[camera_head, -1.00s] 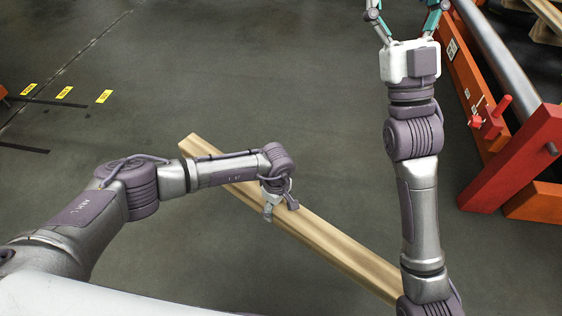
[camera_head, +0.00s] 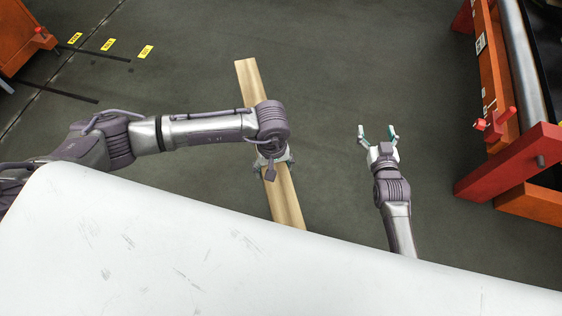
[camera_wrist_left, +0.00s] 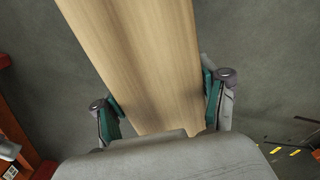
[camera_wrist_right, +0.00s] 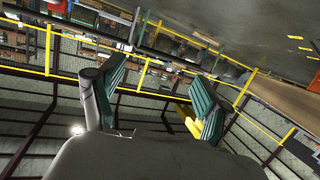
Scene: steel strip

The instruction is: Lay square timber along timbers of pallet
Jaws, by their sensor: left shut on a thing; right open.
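The square timber (camera_head: 285,205) is a long pale beam, held above the floor. In the head view it runs from upper left to lower right, and its lower end is hidden by my white body. My left gripper (camera_head: 272,162) is shut on it, with a finger on each side. The left wrist view shows the timber (camera_wrist_left: 145,60) between the fingers of the left gripper (camera_wrist_left: 165,108). My right gripper (camera_head: 378,133) is open and empty, right of the timber and apart from it. The right wrist view shows its spread fingers (camera_wrist_right: 158,105). No pallet is recognisable in the current views.
An orange and red frame (camera_head: 510,165) with a long grey roller (camera_head: 527,65) stands at right. Another orange structure (camera_head: 25,38) is at upper left, near yellow floor labels (camera_head: 108,44).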

